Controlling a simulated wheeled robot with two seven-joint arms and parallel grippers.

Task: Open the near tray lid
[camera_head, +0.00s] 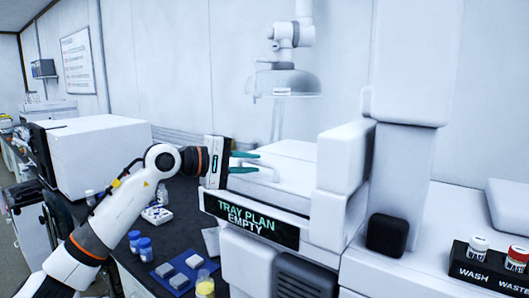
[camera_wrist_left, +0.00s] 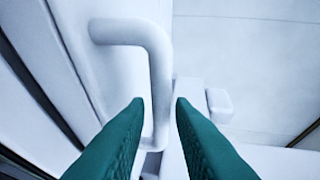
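The near tray lid (camera_head: 292,172) is a white, flat cover on top of the instrument, above a display reading "TRAY PLAN EMPTY" (camera_head: 250,218). It looks closed. A white bar handle (camera_head: 270,169) stands on it and shows large in the left wrist view (camera_wrist_left: 158,70). My left gripper (camera_head: 257,162) has its teal fingers apart at the handle. My right gripper is not in view.
A white column and block (camera_head: 343,157) rise right of the lid. Wash (camera_head: 478,247) and waste (camera_head: 516,258) bottles stand at the far right. A white box (camera_head: 95,150), blue-capped bottles (camera_head: 145,248) and a blue tray (camera_head: 166,279) sit on the dark bench.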

